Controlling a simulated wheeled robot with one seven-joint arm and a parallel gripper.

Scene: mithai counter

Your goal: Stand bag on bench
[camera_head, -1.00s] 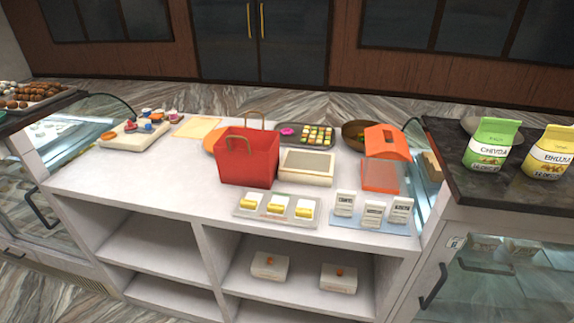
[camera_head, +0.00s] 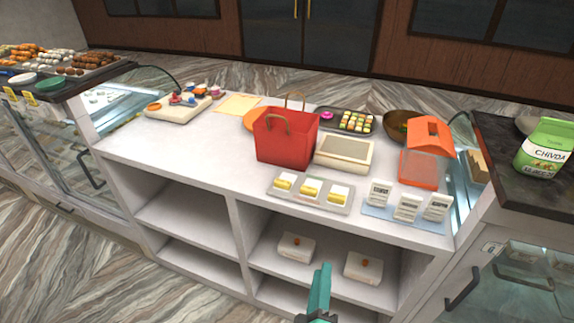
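A red bag (camera_head: 285,139) with tan loop handles stands upright on the white bench (camera_head: 190,152), near its middle. My gripper (camera_head: 321,282) shows at the bottom edge of the picture as a teal finger shape, low in front of the bench shelves. It is well apart from the bag. Whether its fingers are apart or together cannot be made out, and the rest of it is cut off by the frame.
A cream box (camera_head: 344,153) stands close right of the bag, and a grey tray of yellow sweets (camera_head: 311,193) lies in front. An orange-topped clear box (camera_head: 425,152) and a card stand (camera_head: 407,206) are at the right. The bench's left front is clear.

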